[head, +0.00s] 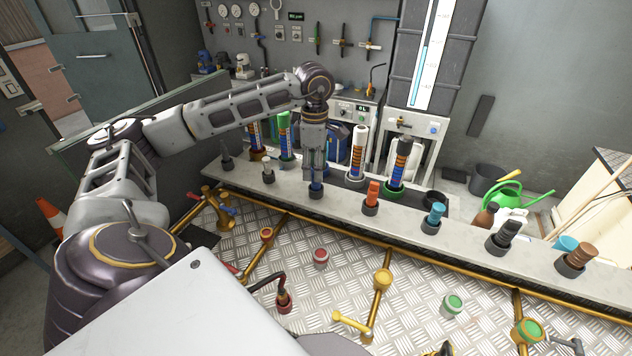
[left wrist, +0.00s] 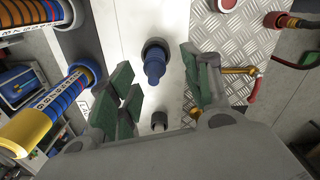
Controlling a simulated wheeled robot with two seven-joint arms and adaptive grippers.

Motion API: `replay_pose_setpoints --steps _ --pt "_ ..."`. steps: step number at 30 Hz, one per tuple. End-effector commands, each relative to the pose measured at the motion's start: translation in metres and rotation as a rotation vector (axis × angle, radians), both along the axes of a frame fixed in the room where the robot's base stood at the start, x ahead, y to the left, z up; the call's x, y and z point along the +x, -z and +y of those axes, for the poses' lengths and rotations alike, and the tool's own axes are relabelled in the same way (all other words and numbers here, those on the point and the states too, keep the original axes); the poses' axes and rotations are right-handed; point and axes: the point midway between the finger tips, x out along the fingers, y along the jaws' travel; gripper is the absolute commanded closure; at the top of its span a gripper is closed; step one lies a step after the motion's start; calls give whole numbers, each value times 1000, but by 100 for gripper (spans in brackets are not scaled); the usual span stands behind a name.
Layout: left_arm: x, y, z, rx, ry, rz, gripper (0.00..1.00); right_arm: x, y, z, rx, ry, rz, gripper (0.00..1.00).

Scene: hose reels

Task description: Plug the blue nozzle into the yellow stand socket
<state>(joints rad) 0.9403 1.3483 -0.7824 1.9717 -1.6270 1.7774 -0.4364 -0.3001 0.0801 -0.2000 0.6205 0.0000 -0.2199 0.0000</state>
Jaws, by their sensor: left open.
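The blue nozzle (head: 316,187) stands upright in a dark ring holder on the long grey bench. It also shows in the left wrist view (left wrist: 154,66), between the green finger pads. My left gripper (head: 315,173) points down right above it. The gripper is open, with a pad on each side of the nozzle and visible gaps. A round yellow fitting (head: 383,279) tops a golden pipe on the tread-plate floor, in front of the bench; it looks like the yellow stand socket, but I cannot be sure. My right gripper is not in view.
Other nozzles stand along the bench: orange (head: 372,193), light blue (head: 436,213), black (head: 506,234) and brown (head: 579,256). Tall hose columns, one green-topped (head: 284,120), rise behind. Red (head: 320,256) and green (head: 452,304) fittings and a yellow valve handle (head: 350,322) stand in front.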

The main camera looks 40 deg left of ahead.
Motion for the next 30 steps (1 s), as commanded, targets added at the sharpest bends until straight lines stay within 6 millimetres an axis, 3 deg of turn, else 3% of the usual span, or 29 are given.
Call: replay_pose_setpoints --steps 13,29,30 --pt "6 42 1 -1 0 2 51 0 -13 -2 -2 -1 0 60" --pt "7 46 1 0 0 0 51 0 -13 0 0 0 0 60" --pt "7 46 1 0 0 0 55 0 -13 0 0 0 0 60"
